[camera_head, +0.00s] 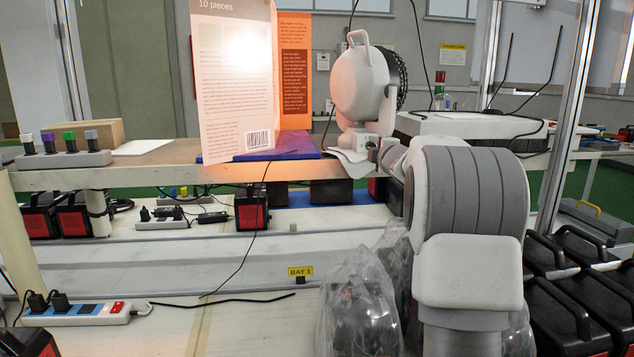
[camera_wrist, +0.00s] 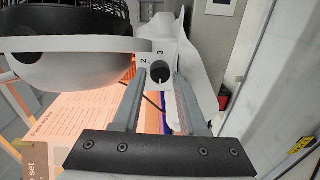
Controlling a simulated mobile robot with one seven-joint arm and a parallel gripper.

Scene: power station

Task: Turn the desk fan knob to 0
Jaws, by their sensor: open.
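The white desk fan (camera_head: 358,85), with a top handle and black grille, stands near the right end of the bench; its base and white neck (camera_wrist: 158,48) show in the wrist view. The round black knob (camera_wrist: 160,71) sits on the neck's white face, with the digits 2 and 3 beside it. A small light mark shows at the knob's lower part; I cannot read its setting surely. My gripper (camera_wrist: 160,79) is open, one finger on each side of the knob in that view. Contact cannot be told. In the head view my gripper (camera_head: 377,148) is small beside the fan base.
A row of coloured knobs on a grey block (camera_head: 62,160) is at the far left of the bench (camera_head: 150,178). Black cases and plastic-wrapped items (camera_head: 358,300) crowd below and right.

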